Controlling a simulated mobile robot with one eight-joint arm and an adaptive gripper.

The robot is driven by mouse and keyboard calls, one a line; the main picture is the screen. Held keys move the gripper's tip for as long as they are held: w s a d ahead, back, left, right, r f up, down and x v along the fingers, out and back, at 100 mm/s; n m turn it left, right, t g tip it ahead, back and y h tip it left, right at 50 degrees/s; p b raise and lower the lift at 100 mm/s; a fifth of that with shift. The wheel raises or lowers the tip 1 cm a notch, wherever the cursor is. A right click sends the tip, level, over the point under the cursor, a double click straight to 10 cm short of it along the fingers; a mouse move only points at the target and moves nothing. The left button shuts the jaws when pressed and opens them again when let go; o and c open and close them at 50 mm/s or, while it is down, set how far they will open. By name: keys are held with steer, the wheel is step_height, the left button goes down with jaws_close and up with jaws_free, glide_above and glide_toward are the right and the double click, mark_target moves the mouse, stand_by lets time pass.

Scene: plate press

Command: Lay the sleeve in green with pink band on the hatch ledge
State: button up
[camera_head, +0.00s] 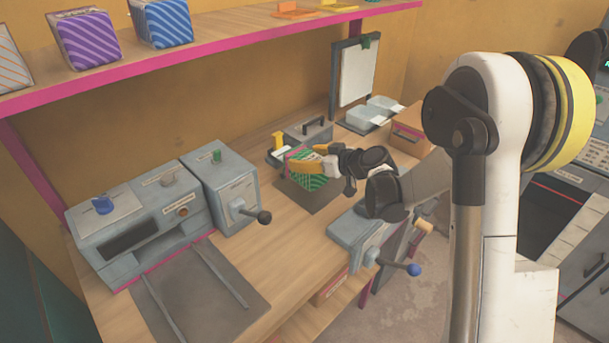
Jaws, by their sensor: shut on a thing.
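A sleeve in green with a pink band (311,182) is in my gripper (299,160), over the back right part of the workbench. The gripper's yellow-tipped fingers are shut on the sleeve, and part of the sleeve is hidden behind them. The sleeve is over or just above a dark mat (318,203); I cannot tell whether it touches. I cannot make out which surface, if any in view, is the hatch ledge.
Grey machines (135,228) with knobs and a lever fill the bench's left side. A grey vise-like device (358,232) with a blue-tipped handle is at the front edge. A pink-edged shelf (235,45) holds patterned sleeves.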

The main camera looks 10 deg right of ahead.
steer(key=shift+w+a+f, duration=0.1)
steer(key=shift+a+f, duration=0.1)
steer(key=shift+a, duration=0.1)
steer(key=shift+f+b, duration=1.1)
steer(key=shift+f, duration=0.8)
steer(key=shift+f, duration=0.2)
steer(key=o, duration=1.4)
steer(key=shift+r, duration=0.1)
